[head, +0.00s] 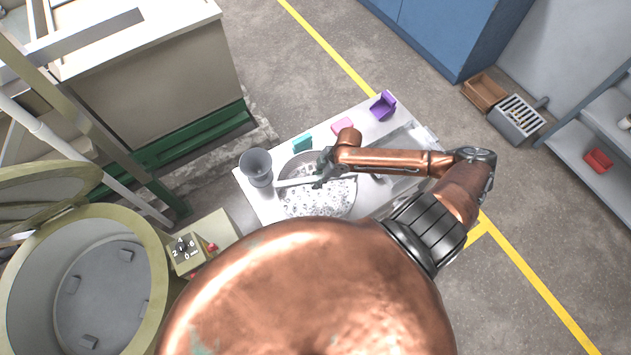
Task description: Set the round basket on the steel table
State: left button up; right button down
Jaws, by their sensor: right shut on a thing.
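The round basket (318,203) is full of small shiny metal pieces. A flat bar, seemingly its handle (293,182), crosses above it. My right gripper (320,178) reaches in from the right and is shut on the bar over the middle of the basket. The pale steel table (247,187) lies beneath the basket. From this steep view I cannot tell whether the basket's bottom touches the table or hangs just above it. My body hides the basket's near edge. My left gripper is out of view.
A grey cup (257,166) stands left of the basket. Teal (302,143), pink (343,126) and purple (383,105) items line the table's far edge. A round open-lidded drum (150,290) and a control box (215,238) stand at left.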

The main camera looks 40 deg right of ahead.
jog(key=shift+w+f, duration=0.1)
jog(key=shift+f, duration=1.45)
jog(key=c, duration=1.8)
grip_release()
jog(key=v, duration=1.2)
jog(key=shift+b, duration=0.4)
jog(key=shift+a, duration=0.1)
